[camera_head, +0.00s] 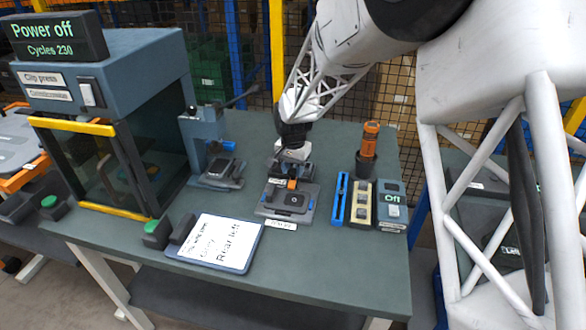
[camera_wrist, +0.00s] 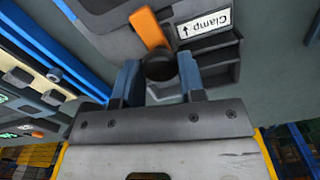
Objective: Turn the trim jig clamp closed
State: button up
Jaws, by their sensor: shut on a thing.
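The trim jig (camera_head: 266,207) is a grey fixture on the green bench, with a dark part lying in it. Its clamp has an orange lever (camera_wrist: 148,28) and a dark round knob (camera_wrist: 160,66). The lever shows as a small orange spot in the head view (camera_head: 292,184). In the wrist view a white "Clamp" label with an arrow (camera_wrist: 208,26) is beside the lever. My gripper (camera_wrist: 158,78) is over the back of the jig, its blue fingers on either side of the knob and shut on it. My gripper (camera_head: 292,155) partly hides the clamp in the head view.
A clip press (camera_head: 120,70) reading "Power off" and a blue-grey hand press (camera_head: 196,140) stand left. A clipboard (camera_head: 215,242) lies in front. At right are a blue tray (camera_head: 340,200), beige tray (camera_head: 360,203), "Off" box (camera_head: 391,207) and an orange-handled tool (camera_head: 370,138) in a black cup.

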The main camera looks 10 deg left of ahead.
aim_at(293, 171)
jog(key=shift+r+m, duration=0.1)
jog(key=shift+m, duration=0.3)
jog(key=o, duration=0.9)
jog(key=shift+o, duration=0.2)
jog(key=shift+r, duration=3.85)
